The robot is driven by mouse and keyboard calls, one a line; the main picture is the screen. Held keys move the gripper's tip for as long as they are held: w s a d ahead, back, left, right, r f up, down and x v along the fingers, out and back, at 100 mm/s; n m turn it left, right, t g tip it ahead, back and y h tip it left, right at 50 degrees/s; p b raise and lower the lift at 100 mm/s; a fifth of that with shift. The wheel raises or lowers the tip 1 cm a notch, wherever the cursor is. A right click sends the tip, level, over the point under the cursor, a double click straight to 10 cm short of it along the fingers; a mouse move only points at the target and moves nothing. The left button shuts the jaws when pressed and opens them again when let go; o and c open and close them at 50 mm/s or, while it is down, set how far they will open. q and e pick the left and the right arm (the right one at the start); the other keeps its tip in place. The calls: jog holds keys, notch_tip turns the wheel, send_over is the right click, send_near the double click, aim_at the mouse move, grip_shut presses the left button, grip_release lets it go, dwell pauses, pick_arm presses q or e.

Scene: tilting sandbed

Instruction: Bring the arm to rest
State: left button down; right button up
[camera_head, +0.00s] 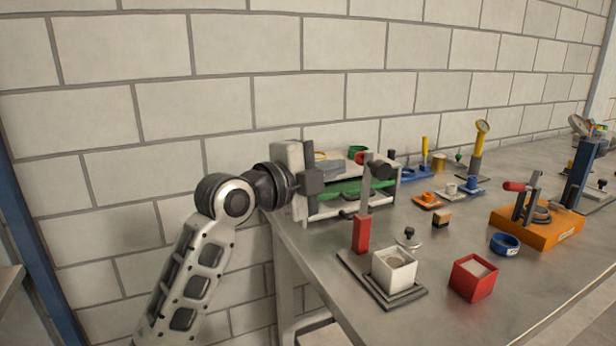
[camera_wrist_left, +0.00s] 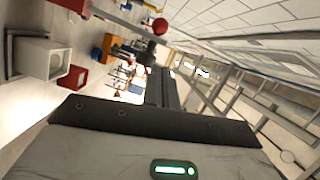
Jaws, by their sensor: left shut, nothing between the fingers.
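My left arm comes in from the left in the head view, its forearm raised from below. My left gripper (camera_head: 314,182) is at the left end of the metal bench (camera_head: 450,285), in front of a green and grey rack, and points right. Its dark fingers are shut with nothing between them; in the wrist view they also show together (camera_wrist_left: 160,88). A white open box (camera_head: 394,268) stands on a dark stepped base, with a red-and-grey upright post (camera_head: 361,234) behind it, right of the gripper. The gripper appears apart from both. My right gripper is not in view.
A red open box (camera_head: 473,278), a blue ring (camera_head: 505,243) and an orange fixture (camera_head: 540,226) sit on the bench. The rack (camera_head: 347,187) lies close to the gripper. A block wall (camera_head: 240,100) runs behind. The bench front is clear at right.

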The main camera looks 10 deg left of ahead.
pick_arm(q)
jog(key=v, duration=0.4)
jog(key=s+a+f+n+y, duration=0.1)
jog(key=s+f+n+y, duration=0.3)
jog(key=f, duration=0.7)
jog(key=s+a+f+n, duration=0.2)
jog(key=f+n, duration=0.5)
jog(key=f, duration=0.4)
jog(key=s+a+f+n+g+y, duration=0.1)
jog(key=s+f+n, duration=0.4)
jog(key=s+f, duration=0.4)
jog(key=s+a+f+n+g+y, duration=0.1)
jog(key=s+f+n+g+y, duration=0.1)
jog(key=s+f+n, duration=0.3)
jog(key=s+f, duration=0.4)
jog(key=s, duration=0.2)
jog(key=shift+a+f+y+b, duration=0.2)
jog(key=shift+a+y+b, duration=0.1)
jog(key=shift+a, duration=0.05)
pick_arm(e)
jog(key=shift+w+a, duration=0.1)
